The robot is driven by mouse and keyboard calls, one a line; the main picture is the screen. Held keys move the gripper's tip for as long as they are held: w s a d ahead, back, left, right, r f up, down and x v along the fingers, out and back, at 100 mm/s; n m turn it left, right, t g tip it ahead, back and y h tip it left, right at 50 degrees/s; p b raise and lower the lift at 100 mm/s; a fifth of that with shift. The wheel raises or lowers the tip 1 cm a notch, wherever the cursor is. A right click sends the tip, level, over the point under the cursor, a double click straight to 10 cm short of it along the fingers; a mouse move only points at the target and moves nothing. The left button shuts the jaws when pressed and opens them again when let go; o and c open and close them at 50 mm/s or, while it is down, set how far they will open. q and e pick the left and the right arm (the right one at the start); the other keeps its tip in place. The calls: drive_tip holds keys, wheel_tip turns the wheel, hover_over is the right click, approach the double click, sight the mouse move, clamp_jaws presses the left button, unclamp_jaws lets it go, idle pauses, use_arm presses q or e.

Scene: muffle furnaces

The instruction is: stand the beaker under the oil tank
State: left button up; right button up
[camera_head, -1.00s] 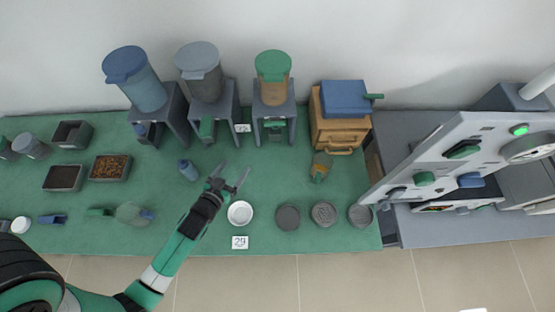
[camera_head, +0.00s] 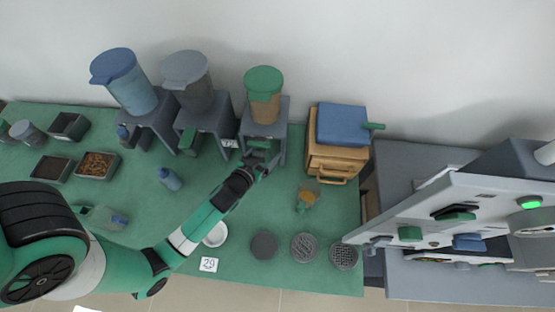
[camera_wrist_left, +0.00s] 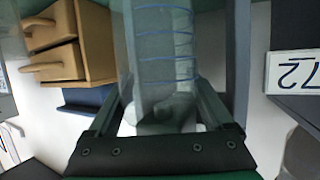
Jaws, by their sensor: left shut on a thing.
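The oil tank (camera_head: 264,108) seems to be the right-hand one of three, with a green lid and amber contents, on a dark grey stand (camera_head: 284,127). My left gripper (camera_head: 262,160) is at the front of that stand, below the tank. In the left wrist view it is shut on the clear beaker (camera_wrist_left: 166,55), which has blue ring lines and lies between the fingers. In the head view the beaker is too small and see-through to make out. Whether its base touches the table cannot be told. My right gripper is not in view.
Two other tanks, blue (camera_head: 130,88) and grey (camera_head: 192,85), stand to the left. A wooden drawer box (camera_head: 335,158) is close on the right, with an amber-filled flask (camera_head: 306,198) before it. Dishes (camera_head: 264,245) line the front edge. A blue bottle (camera_head: 169,179) stands left of my arm.

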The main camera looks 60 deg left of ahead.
sight(266, 164)
use_arm(q)
drive_tip(key=f, duration=0.1)
drive_tip(key=s+f, duration=0.1)
drive_tip(key=f, duration=0.1)
drive_tip(key=shift+s+d+f+b, duration=0.1)
drive_tip(key=shift+s+f+b, duration=0.1)
drive_tip(key=shift+b, duration=0.2)
drive_tip(key=shift+w+r, duration=0.15)
drive_tip(key=shift+r, duration=0.05)
wheel_tip(266, 164, down, 4)
drive_tip(key=b, duration=0.3)
drive_tip(key=shift+f+b, duration=0.15)
drive_tip(key=shift+b, duration=0.15)
drive_tip(key=shift+w+r, duration=0.25)
drive_tip(key=shift+w, duration=0.05)
drive_tip(key=shift+s+f, duration=0.1)
drive_tip(key=shift+f, duration=0.15)
drive_tip(key=o, duration=1.2)
drive_tip(key=shift+r, duration=0.1)
drive_tip(key=shift+c, duration=0.2)
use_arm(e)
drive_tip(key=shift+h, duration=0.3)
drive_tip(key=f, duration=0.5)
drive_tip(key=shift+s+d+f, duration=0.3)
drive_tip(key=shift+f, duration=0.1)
use_arm(q)
drive_tip(key=shift+r, duration=0.1)
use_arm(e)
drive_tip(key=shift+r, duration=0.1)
